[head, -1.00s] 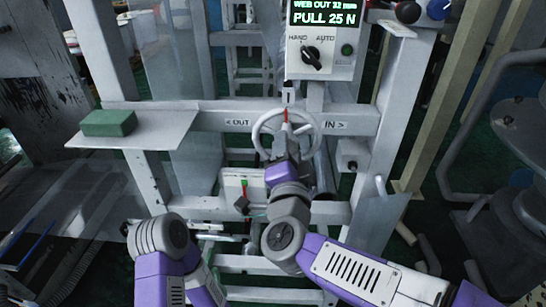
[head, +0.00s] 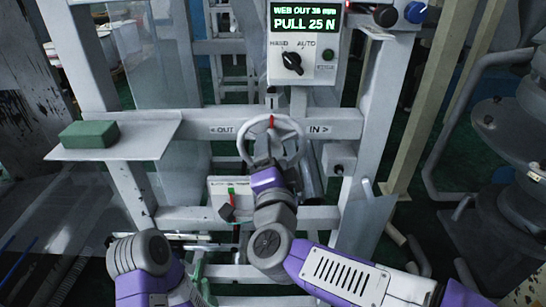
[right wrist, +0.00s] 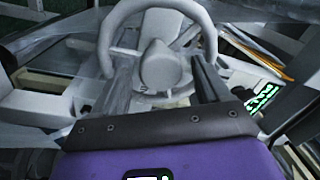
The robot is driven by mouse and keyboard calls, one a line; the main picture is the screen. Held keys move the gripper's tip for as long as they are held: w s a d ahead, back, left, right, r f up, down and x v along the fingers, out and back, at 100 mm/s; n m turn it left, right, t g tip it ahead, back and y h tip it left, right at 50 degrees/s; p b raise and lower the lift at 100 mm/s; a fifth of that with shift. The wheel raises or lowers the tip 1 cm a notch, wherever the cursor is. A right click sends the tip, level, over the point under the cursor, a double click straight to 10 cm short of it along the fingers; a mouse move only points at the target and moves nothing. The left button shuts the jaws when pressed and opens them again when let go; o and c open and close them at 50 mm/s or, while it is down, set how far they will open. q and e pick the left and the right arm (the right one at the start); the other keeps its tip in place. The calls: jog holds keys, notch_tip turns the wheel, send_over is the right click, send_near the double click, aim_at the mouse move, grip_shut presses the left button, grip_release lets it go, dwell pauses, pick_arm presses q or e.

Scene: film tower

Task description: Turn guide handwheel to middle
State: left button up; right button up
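The guide handwheel (head: 301,148) is a pale grey ring on the frame, between the OUT and IN labels. A red mark (head: 271,121) shows at the top of its rim. The right wrist view shows the wheel's upper rim (right wrist: 158,6) and round hub (right wrist: 163,67). My right gripper (head: 264,157) is at the wheel, in front of its hub and lower part.
The display (head: 304,17) above reads PULL 25 N and WEB OUT, apparently 38 mm. A selector panel (head: 312,71) sits below it. A green block (head: 89,134) lies on the left shelf (head: 150,142). A small box with a red pointer (head: 232,198) is below the wheel.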

jog(key=s, duration=0.7)
jog(key=shift+s+d+f+p, duration=0.25)
jog(key=shift+d+f+p, duration=0.05)
jog(key=shift+d+p, duration=0.15)
jog(key=w+d+f+n+g, duration=0.25)
jog(key=w+f, duration=0.25)
jog(key=f, duration=0.7)
jog(key=w+d+f+n+g, duration=0.1)
jog(key=w+f+n+g, duration=0.25)
jog(key=f, duration=0.95)
jog(key=s+d+f+n+g+p, duration=0.1)
jog(key=s+d+f+g, duration=0.1)
jog(key=f, duration=0.7)
jog(key=s+d+f+n+g+p, duration=0.1)
jog(key=s+d+f+g, duration=0.15)
jog(key=f, duration=0.55)
jog(key=s+d+f+g+y, duration=0.2)
jog(key=s+d+f+g, duration=0.2)
jog(key=s+f, duration=1)
jog(key=s+g, duration=0.3)
jog(key=shift+d+f+n+g, duration=0.15)
jog(key=shift+n+g, duration=0.2)
jog(key=shift+n, duration=0.05)
